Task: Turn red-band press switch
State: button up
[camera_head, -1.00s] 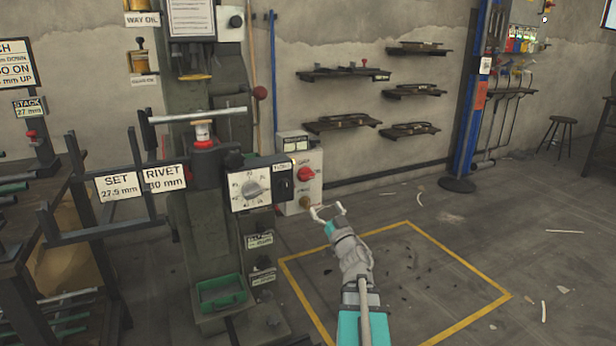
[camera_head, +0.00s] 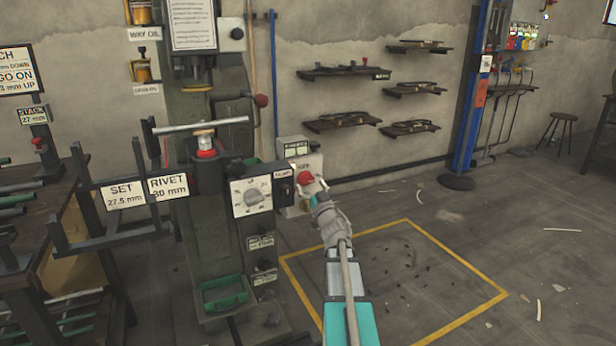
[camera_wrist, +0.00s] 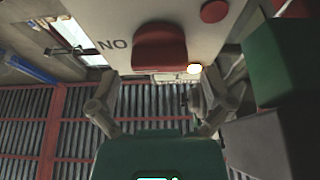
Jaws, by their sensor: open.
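The rivet press (camera_head: 200,220) is a dark green column with a red band (camera_head: 206,153) around the part under its crossbar. A pale switch box (camera_head: 300,160) stands at its right side with a red switch knob (camera_head: 306,177) on its front. In the wrist view the red knob (camera_wrist: 160,47) is at the top centre, beside lettering that reads "NO" in this view. My gripper (camera_head: 311,188) is open just in front of the box, partly covering its lower front. In the wrist view its fingers (camera_wrist: 160,82) are spread, either side of the knob's lower edge; contact cannot be told.
A white dial panel (camera_head: 251,195) is just left of the switch box. The wrist view also shows a round red button (camera_wrist: 214,11) and a small lit lamp (camera_wrist: 194,69). A yellow-outlined floor area (camera_head: 460,252) is clear except for small debris.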

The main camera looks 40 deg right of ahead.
jog(key=shift+p+x, duration=0.3)
jog(key=shift+x, duration=0.85)
jog(key=c, duration=1)
